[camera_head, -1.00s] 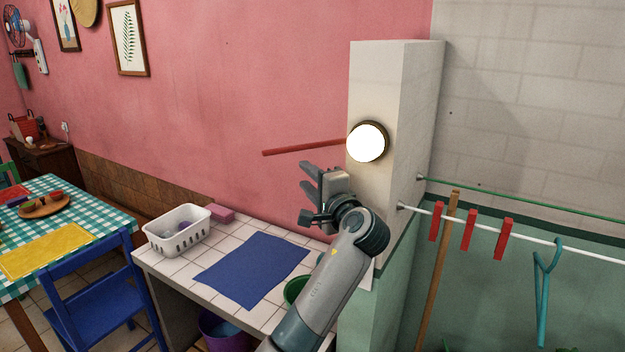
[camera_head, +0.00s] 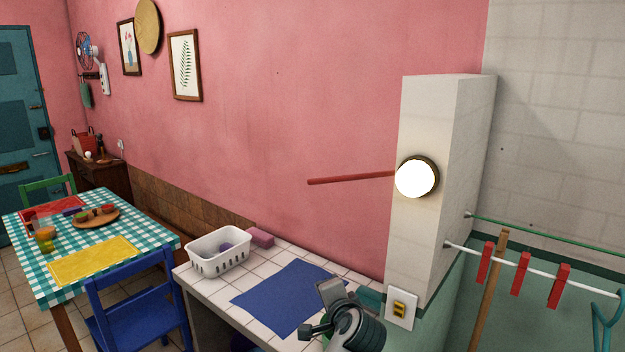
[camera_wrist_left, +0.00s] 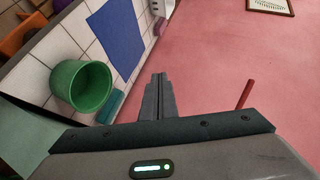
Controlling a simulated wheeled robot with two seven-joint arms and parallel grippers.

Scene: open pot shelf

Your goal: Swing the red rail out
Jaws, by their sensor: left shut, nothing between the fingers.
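The red rail (camera_head: 350,179) is a thin bar. In the head view it runs left from the round lit lamp on the white pillar, in front of the pink wall. Its pillar end is hidden behind the lamp. In the left wrist view the red rail (camera_wrist_left: 245,94) shows at the right, apart from the fingers. My left gripper (camera_head: 332,291) is low in the head view, below the rail and over the blue mat. In the left wrist view my left gripper's fingers (camera_wrist_left: 158,82) are together with nothing between them. My right gripper is not in view.
The round lamp (camera_head: 417,177) sits on the white pillar (camera_head: 428,110), above a switch plate (camera_head: 401,308). A white basket (camera_head: 218,254) and blue mat (camera_head: 285,298) are on the tiled counter. A green cup (camera_wrist_left: 80,86) stands near the gripper. Red pegs (camera_head: 521,274) hang at the right.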

